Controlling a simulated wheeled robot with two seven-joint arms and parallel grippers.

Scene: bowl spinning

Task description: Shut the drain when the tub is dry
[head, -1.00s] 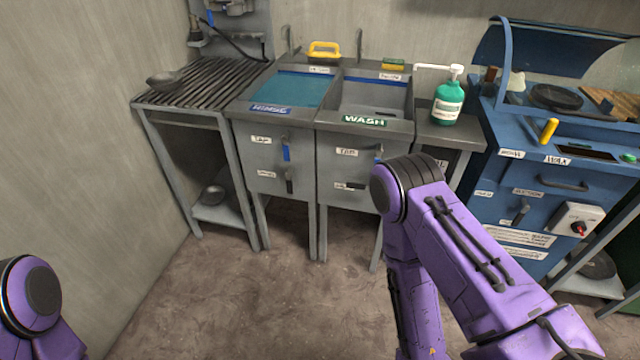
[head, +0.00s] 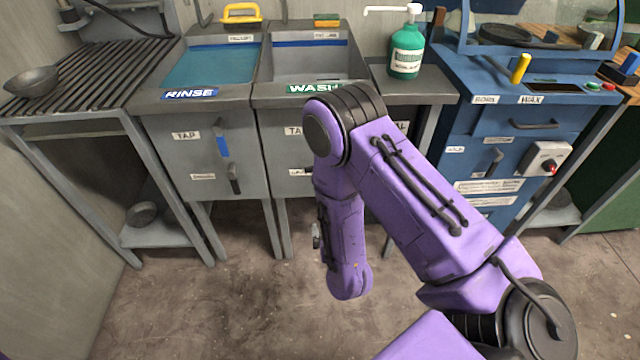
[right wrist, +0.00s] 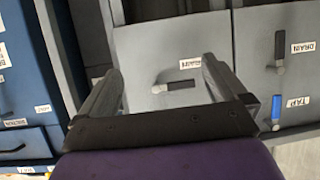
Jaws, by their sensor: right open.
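The WASH tub (head: 310,62) shows a grey inside with a blue band along its back wall; no water can be made out, but its front floor is partly hidden. In the right wrist view, seen upside down, its dark drain handle (right wrist: 175,87) lies roughly level beside its label (right wrist: 190,63). My right gripper (right wrist: 162,85) is open, its fingers apart on either side of the handle in the picture; no contact shows. My left gripper is not in view.
The RINSE tub (head: 212,66) holds blue-green water. Its dark drain handle (head: 233,178) and blue tap handle (head: 222,142) hang upright on its front. A green soap bottle (head: 406,50) stands right of WASH, beside the blue WAX station (head: 480,120). The floor in front is open.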

